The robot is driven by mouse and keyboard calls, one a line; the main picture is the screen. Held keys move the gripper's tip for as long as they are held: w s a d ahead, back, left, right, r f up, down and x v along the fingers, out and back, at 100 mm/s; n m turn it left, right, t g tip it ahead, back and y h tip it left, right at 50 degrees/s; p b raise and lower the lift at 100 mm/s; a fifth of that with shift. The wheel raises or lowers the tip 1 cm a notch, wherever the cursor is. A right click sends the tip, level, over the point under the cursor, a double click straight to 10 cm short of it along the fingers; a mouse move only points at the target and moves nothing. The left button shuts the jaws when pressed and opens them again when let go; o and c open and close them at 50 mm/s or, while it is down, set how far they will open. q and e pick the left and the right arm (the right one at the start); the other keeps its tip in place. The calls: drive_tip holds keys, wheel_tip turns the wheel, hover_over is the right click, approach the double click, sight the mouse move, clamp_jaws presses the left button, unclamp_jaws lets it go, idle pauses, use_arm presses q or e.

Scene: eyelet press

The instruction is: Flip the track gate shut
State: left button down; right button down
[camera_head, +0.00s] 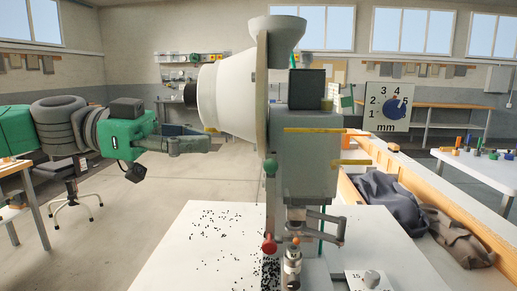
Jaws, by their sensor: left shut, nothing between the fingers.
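The eyelet press (305,150) stands upright on a white table (190,262). A white drum (225,95) is on its left side, below a pale funnel (277,32). A green knob (270,166) sits at the left edge of the press body. A red knob (269,245) is lower, near the table and a dark speckled strip (270,272). I cannot tell for sure which part is the track gate. My left gripper (207,145) is shut and empty, in the air left of the press, just below the drum and well above the red knob. My right gripper is not in view.
Small black pieces (215,228) lie scattered on the table left of the press. A numbered dial block (370,281) is at the front right. An orange-edged bin with dark cloths (388,195) is to the right.

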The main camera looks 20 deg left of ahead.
sight(258, 149)
use_arm(q)
drive_tip(key=x, duration=0.8)
drive_tip(key=shift+d+f, duration=0.1)
drive_tip(key=shift+d, duration=0.2)
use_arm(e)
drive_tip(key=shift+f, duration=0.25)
use_arm(q)
drive_tip(key=shift+a, duration=0.2)
drive_tip(key=shift+w+b, duration=0.1)
drive_tip(key=shift+b, duration=0.25)
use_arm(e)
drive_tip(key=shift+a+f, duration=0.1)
